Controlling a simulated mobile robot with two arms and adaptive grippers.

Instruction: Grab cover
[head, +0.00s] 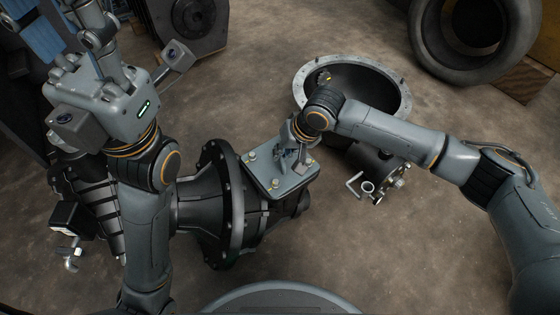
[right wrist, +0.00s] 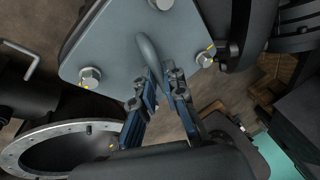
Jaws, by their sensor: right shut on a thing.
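The cover (head: 268,181) is a grey plate with bolts at its corners, on top of the dark flanged housing (head: 237,205) in the head view. The right wrist view shows the plate (right wrist: 115,50) close up with its curved grey handle (right wrist: 148,50). My right gripper (head: 292,158) is over the plate, and its blue fingers (right wrist: 163,80) are shut on the handle. I cannot tell whether the plate is seated or slightly raised. My left gripper (head: 95,22) is raised at the upper left, away from the cover; its fingertips are not clear.
An open bell-shaped housing (head: 375,82) lies right of the cover. A bent metal rod (head: 354,186) shows by the dark cylinder (head: 376,160). A large tyre (head: 472,35) stands at the upper right. The brown floor at lower right is mostly clear.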

